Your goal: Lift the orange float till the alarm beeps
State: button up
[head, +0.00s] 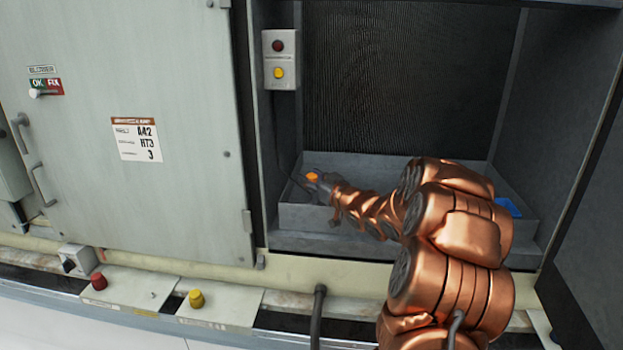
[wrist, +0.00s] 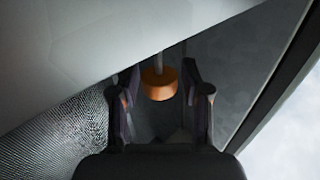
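The orange float (head: 312,176) shows at the left part of the grey basin (head: 400,165) in the cooler bay. In the wrist view the float (wrist: 159,84) is a short orange cylinder on a grey rod. My gripper (head: 308,181) reaches over the basin to the float. In the wrist view my gripper (wrist: 158,85) is open, with one finger on each side of the float and a visible gap on both sides. The alarm box (head: 281,60) on the left wall carries a dark red lamp and a yellow button.
A blue object (head: 508,207) lies at the basin's right end. The grey cabinet door (head: 130,120) stands left of the bay. Below it are a red button (head: 99,281) and a yellow button (head: 196,298) on a ledge. A dark cable hangs from the alarm box.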

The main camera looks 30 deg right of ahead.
grip_shut()
dwell(0.3)
